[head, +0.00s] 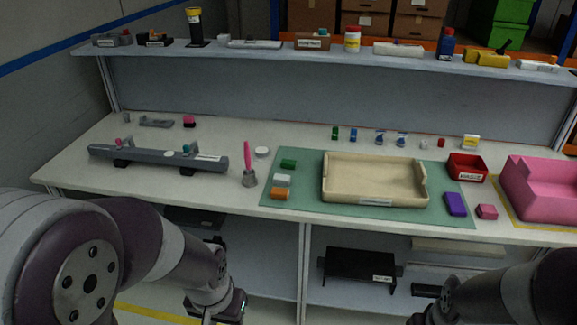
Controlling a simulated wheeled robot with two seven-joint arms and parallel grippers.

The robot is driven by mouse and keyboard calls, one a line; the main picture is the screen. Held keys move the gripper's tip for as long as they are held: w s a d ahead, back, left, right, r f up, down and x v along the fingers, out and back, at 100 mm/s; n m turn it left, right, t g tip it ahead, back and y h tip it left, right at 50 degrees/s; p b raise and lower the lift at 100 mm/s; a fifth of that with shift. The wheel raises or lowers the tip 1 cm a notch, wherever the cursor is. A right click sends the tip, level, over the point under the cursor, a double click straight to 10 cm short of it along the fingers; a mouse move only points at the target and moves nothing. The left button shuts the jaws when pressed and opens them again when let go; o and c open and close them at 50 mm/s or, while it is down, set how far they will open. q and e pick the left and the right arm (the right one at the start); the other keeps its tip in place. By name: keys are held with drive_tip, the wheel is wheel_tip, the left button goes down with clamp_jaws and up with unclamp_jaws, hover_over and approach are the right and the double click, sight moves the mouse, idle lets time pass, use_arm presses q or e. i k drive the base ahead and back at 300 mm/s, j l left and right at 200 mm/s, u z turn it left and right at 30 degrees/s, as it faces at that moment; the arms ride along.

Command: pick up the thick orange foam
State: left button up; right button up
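The orange foam block (282,193) lies at the front left of the green mat (300,210) on the workbench. A whitish block (282,180) and a green block (288,164) lie in a row behind it. My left gripper (208,316) hangs low at the bottom edge of the head view, below the bench top and apart from the foam. My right gripper (424,318) is at the bottom right, partly cut off, also far from the foam. The fingers of both are too hidden to tell their opening.
A beige tray (375,202) stands on the mat right of the blocks. A pink brush in a grey holder (249,180) stands left of the foam. A long grey bar (150,160) lies further left. A red bin (466,168) and large pink block (540,190) are at right.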

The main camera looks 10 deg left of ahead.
sight(279, 193)
drive_tip(key=i+j+z, duration=0.15)
drive_tip(key=i, duration=0.35)
drive_tip(key=i+j+z, duration=0.15)
drive_tip(key=i, duration=0.35)
drive_tip(key=i+j+z, duration=0.15)
drive_tip(key=i+j, duration=0.2)
drive_tip(key=i, duration=0.15)
